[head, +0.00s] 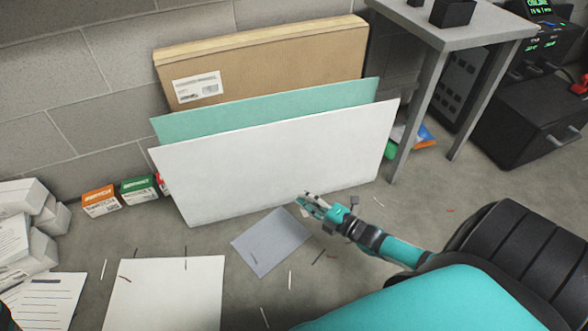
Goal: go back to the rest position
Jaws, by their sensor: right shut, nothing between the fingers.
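My right gripper (309,202) shows near the middle of the head view, on a teal arm coming in from the lower right. It is shut and empty. It appears just in front of the lower edge of a white panel (270,155); I cannot tell whether it touches the panel. A grey sheet (270,242) lies on the floor just left of and below it. My left gripper is not in view.
A teal panel (200,125) and a cardboard box (270,60) lean behind the white panel against a block wall. A grey table (462,30) stands at right. Small boxes (100,202), white packages (25,235) and paper sheets (165,295) lie at left. Thin scraps litter the floor.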

